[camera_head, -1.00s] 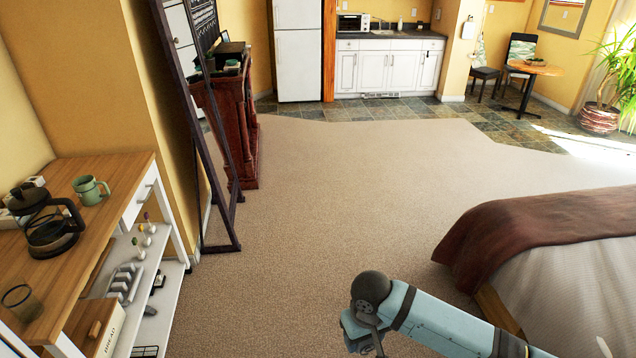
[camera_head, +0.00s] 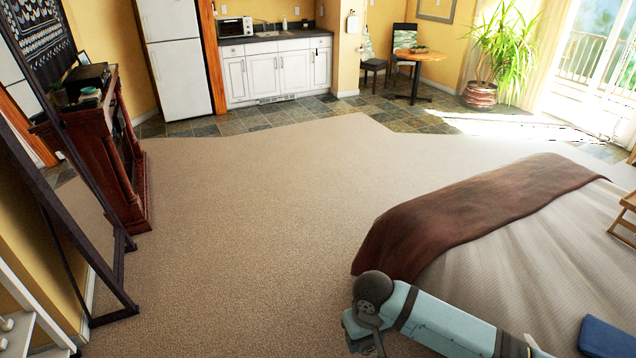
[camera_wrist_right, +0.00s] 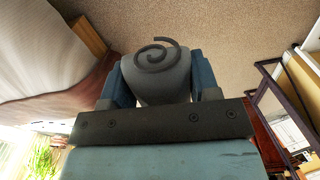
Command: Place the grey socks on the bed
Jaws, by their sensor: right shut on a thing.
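The grey socks (camera_wrist_right: 158,78), a rolled bundle with a spiral end, show in the right wrist view. My right gripper (camera_wrist_right: 160,66) is shut on them, one blue finger on each side. The bed (camera_head: 535,270) is at the right of the head view, with a pale cover and a brown throw (camera_head: 470,215) across it. The bed also shows at the left of the right wrist view (camera_wrist_right: 45,40). My right arm reaches in at the bottom of the head view, beside the bed's near corner; the socks are not visible there. My left gripper is in neither view.
A blue item (camera_head: 604,338) and a wooden tray (camera_head: 624,222) are on the bed's right part. Open carpet (camera_head: 250,220) lies left of the bed. A dark-framed mirror (camera_head: 75,220) and red-brown cabinet (camera_head: 115,160) stand at the left.

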